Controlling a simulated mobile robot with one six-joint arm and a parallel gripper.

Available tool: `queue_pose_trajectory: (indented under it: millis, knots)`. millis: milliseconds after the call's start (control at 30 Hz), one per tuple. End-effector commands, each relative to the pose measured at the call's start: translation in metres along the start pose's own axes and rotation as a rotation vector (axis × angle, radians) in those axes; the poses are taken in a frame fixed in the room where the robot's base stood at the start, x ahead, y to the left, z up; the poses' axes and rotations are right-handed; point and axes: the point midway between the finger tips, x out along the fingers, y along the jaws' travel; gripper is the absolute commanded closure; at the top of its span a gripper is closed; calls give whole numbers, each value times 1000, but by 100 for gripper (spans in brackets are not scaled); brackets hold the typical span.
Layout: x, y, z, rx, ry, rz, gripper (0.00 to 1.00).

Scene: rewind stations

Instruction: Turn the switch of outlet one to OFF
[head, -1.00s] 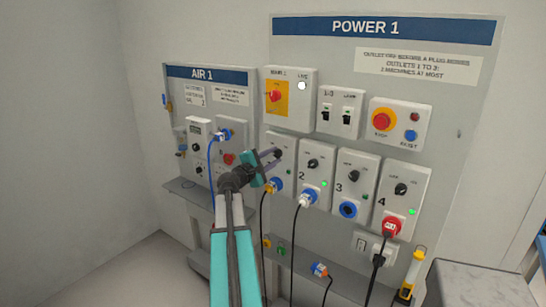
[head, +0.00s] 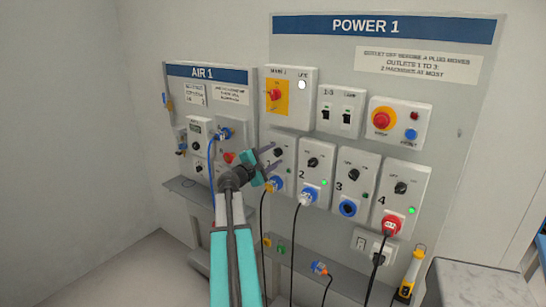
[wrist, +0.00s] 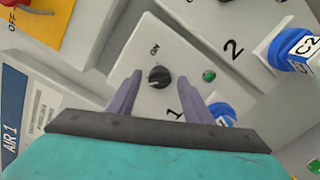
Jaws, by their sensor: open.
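The black switch knob (wrist: 159,77) of outlet one sits on a pale panel (wrist: 140,112) in the wrist view, with an ON label above it and a green lamp (wrist: 208,75) to its right. A light mark shows at the knob's lower left; its exact setting is hard to tell. My gripper (wrist: 160,80) is open, its fingers on either side of the knob; contact cannot be told. In the head view my gripper (head: 274,158) is at outlet one, and the knob (head: 278,152) shows by the fingers.
A blue plug (head: 275,184) is in outlet one, just below the fingers. Outlet two, with its own knob (head: 313,162) and plug (head: 306,197), is close on the right. The yellow main switch plate (head: 276,97) is above. The AIR 1 panel (head: 205,74) is left.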

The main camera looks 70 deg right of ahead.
Motion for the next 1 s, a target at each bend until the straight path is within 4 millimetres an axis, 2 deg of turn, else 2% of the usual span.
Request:
queue_pose_trajectory:
  millis: [167, 367, 1000]
  knots:
    - [-4, 0, 0, 1, 0, 1, 54]
    - [-19, -1, 0, 1, 2, 2, 54]
    - [-106, -2, 0, 1, 2, 1, 54]
